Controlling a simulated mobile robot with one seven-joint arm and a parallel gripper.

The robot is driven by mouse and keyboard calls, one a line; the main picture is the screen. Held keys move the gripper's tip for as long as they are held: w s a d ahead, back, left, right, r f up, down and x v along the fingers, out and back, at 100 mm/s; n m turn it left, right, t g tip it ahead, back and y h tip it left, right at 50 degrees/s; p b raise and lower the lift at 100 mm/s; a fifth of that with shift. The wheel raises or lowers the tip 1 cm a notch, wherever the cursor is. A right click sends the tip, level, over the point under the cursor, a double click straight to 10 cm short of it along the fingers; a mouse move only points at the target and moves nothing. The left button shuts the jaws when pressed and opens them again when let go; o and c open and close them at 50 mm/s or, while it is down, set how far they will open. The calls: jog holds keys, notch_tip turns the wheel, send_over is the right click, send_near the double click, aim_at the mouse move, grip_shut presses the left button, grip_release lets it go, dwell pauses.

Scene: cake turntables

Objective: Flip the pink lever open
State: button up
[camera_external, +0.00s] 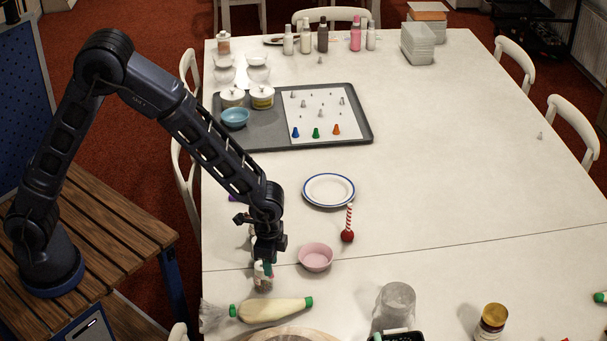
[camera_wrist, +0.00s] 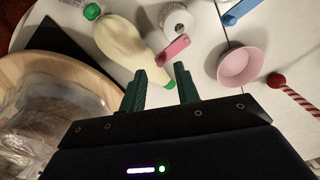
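The pink lever (camera_wrist: 173,50) shows in the wrist view as a short flat bar with a small hole near one end. It lies beside a white round container (camera_wrist: 176,18), seen from above; I cannot tell how they join. The lever is just beyond the fingertips, slightly above the gap in the picture. In the external view my gripper (camera_external: 266,266) is low over the table, by a small white container (camera_external: 262,282). I cannot make out the pink lever there.
A cream bottle with green ends (camera_wrist: 130,42) lies close left of the lever; it also shows in the external view (camera_external: 272,309). A pink bowl (camera_wrist: 240,66) and a red ball-ended stick (camera_wrist: 290,93) are right. A blue bar (camera_wrist: 240,11) is upper right.

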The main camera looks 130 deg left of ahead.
notch_tip(320, 180, up, 8)
dwell(0.4)
jog(key=shift+r, duration=0.1)
jog(key=s+d+r+m+t, duration=0.1)
jog(key=s+d+r, duration=0.2)
jog(key=d+r, duration=0.75)
jog(key=s+d+r+m+t, duration=0.1)
jog(key=s+d+r, duration=0.2)
jog(key=d+r, duration=0.75)
jog(key=s+d+r+m+t, duration=0.2)
jog(key=s+d, duration=1.6)
jog(key=s, duration=0.1)
jog(key=shift+s+d+r+m+t, duration=0.25)
jog(key=shift+r+m+t, duration=0.05)
jog(key=shift+m, duration=0.1)
